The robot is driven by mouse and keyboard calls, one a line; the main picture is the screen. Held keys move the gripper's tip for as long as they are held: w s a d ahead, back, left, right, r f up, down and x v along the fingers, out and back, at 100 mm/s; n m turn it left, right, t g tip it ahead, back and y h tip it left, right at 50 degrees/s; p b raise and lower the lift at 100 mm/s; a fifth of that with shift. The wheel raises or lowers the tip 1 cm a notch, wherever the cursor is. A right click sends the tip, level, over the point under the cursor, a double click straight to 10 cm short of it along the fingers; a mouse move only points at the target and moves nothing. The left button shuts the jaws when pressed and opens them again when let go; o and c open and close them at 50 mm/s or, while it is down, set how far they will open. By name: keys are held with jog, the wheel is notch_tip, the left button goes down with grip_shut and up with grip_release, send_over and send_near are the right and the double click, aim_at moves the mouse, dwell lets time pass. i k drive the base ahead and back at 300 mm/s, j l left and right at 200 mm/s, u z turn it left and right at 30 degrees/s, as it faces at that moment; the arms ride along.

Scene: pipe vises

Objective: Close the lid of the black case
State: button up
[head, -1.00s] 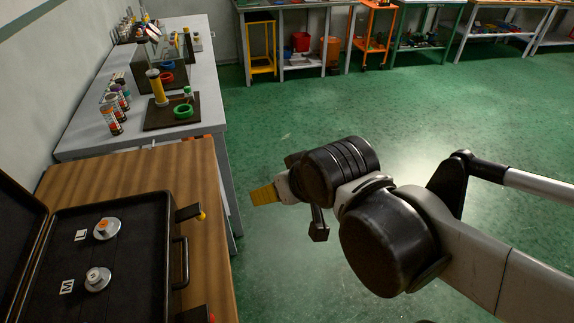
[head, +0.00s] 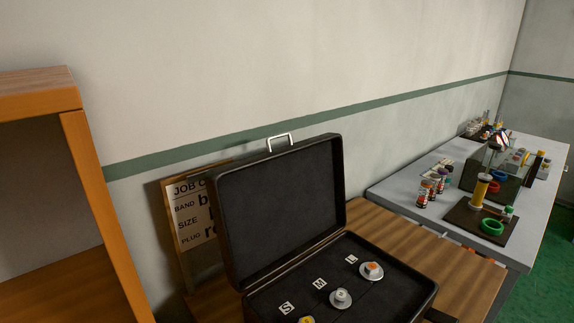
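The black case (head: 396,282) stands on the wooden bench (head: 462,262) at the bottom middle of the head view. Its lid (head: 281,212) is open, standing upright and leaning back toward the wall. A pale metal handle (head: 280,141) is on the lid's top edge. Inside the base are metal plugs beside S, M and L labels: one with an orange centre (head: 371,270), a plain grey one (head: 340,298), and one with a yellow top (head: 306,320) cut by the frame. The case's front edge is partly cut off. My gripper is not in view.
A job card board (head: 190,225) leans behind the lid, partly hidden by it. An orange wooden shelf unit (head: 100,200) stands at the left. A grey table (head: 420,217) with vises, rings and small cylinders is at the right. Green floor shows at far right.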

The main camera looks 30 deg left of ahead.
aim_at(270, 209)
jog(key=u, duration=1.35)
